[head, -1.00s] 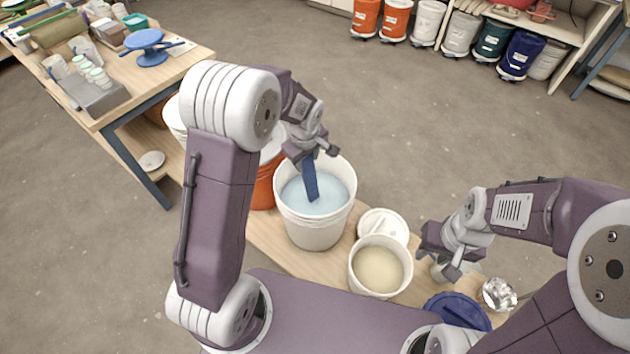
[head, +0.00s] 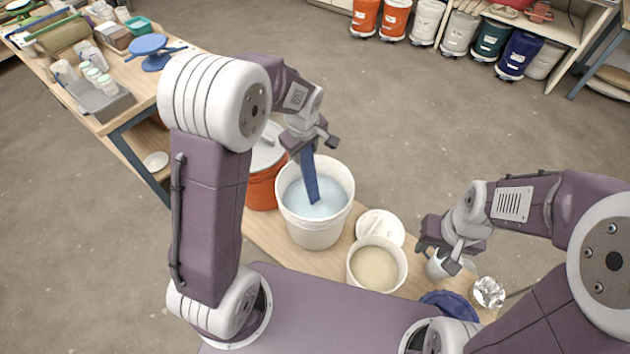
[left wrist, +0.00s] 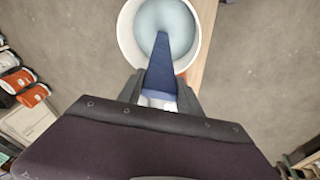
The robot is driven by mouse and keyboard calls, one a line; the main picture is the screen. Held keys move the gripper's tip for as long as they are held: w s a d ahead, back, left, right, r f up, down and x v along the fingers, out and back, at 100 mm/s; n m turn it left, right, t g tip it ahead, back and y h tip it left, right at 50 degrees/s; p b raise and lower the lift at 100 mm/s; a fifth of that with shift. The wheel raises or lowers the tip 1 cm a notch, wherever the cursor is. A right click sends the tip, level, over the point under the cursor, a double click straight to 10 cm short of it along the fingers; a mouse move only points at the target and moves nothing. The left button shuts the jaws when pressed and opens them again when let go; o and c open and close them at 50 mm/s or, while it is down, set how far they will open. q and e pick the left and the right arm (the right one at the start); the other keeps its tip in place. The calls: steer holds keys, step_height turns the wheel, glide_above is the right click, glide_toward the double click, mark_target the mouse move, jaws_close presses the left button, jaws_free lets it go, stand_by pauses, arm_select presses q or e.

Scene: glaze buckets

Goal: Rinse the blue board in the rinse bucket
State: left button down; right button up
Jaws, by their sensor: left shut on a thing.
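The blue board (head: 311,180) is a flat, dark blue strip, hanging slightly tilted. My left gripper (head: 309,143) is shut on its upper end, above the rinse bucket (head: 315,236). The bucket is white and holds pale blue water (head: 329,198). The board's lower end reaches into the bucket at the water; how deep it goes is hidden. In the left wrist view the board (left wrist: 163,66) runs from between the fingertips (left wrist: 161,84) over the bucket's rim (left wrist: 127,38). My right gripper (head: 438,257) has its fingers apart near a pale cup-like thing (head: 435,268).
A cream-filled white bucket (head: 378,268) stands to the right, with a white lid (head: 381,227) behind it. An orange bucket (head: 262,188) stands left of the rinse bucket. A blue lid (head: 450,304) and crumpled foil (head: 488,292) lie at the right of the wooden bench.

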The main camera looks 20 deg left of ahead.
arm_select(q)
steer(key=w+a+p+v, duration=0.1)
steer(key=p+v, duration=0.8)
steer(key=v, duration=0.5)
steer(key=shift+r+p, duration=0.25)
steer(key=shift+p, duration=0.1)
steer(key=shift+a, duration=0.15)
